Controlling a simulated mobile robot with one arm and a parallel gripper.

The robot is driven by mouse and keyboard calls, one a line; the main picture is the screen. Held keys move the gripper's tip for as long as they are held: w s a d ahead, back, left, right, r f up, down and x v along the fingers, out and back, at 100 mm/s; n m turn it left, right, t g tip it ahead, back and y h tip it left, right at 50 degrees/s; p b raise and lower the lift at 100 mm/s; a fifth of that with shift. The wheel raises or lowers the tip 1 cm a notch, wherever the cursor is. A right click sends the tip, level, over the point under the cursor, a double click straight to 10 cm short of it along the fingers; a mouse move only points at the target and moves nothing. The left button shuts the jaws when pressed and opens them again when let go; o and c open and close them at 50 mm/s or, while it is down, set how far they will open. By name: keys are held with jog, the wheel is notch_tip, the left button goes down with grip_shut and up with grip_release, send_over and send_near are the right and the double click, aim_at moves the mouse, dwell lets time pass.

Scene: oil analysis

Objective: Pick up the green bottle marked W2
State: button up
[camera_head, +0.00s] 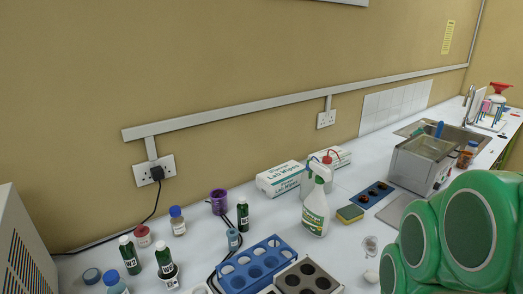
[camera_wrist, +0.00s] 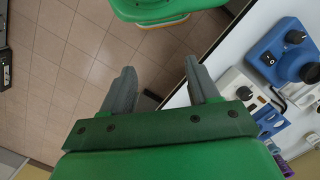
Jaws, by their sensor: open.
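The head view does not show my gripper.
Near the bottles are a red-capped jar (camera_head: 142,236), a blue-capped jar (camera_head: 177,221), a purple cup (camera_head: 218,201) and a blue rack (camera_head: 255,265). A spray bottle (camera_head: 316,207) and wipes box (camera_head: 281,178) stand farther right. The wrist view shows a blue device (camera_wrist: 284,55) on the bench.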

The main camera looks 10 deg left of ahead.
jog(key=w+a+f+n+t+y, duration=0.15)
jog(key=w+a+t, duration=0.25)
jog(key=w+a, duration=1)
jog(key=w+a+n+t+y, duration=0.2)
jog(key=w+a+n+t, duration=0.15)
jog(key=w+a, duration=1.05)
jog(key=n+t+y, duration=0.3)
jog(key=n+y, duration=0.1)
jog(key=y, duration=0.1)
send_near(124, 241)
jog(key=x, duration=0.4)
jog(key=shift+x, duration=3.65)
